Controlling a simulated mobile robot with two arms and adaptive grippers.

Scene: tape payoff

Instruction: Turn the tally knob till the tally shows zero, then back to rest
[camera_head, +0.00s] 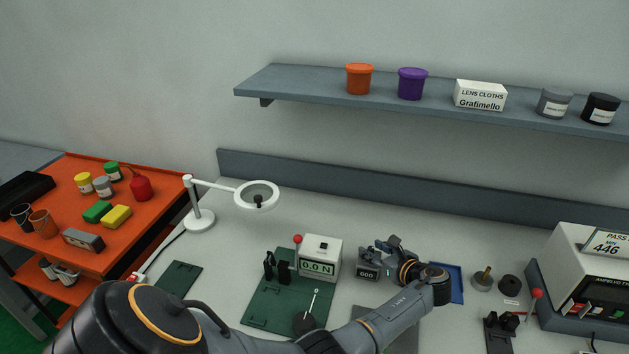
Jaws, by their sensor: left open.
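The tally (367,266) is a small grey box with a dark number window, standing on the bench right of the white force gauge. Its window seems to read 600 or 000; the digits are too small to be sure. My left gripper (393,247) is at the right side of the tally, its dark fingers open and close to it. The tally knob cannot be made out; the fingers may hide it. I cannot tell whether they touch it. My right gripper is not in view.
A white gauge (320,258) reading about 0.0 N stands on a green plate (262,307) with black clamps. A blue tray (456,285) lies behind my left wrist. A magnifier lamp (200,219) stands left. A white tester (580,269) is at the right.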

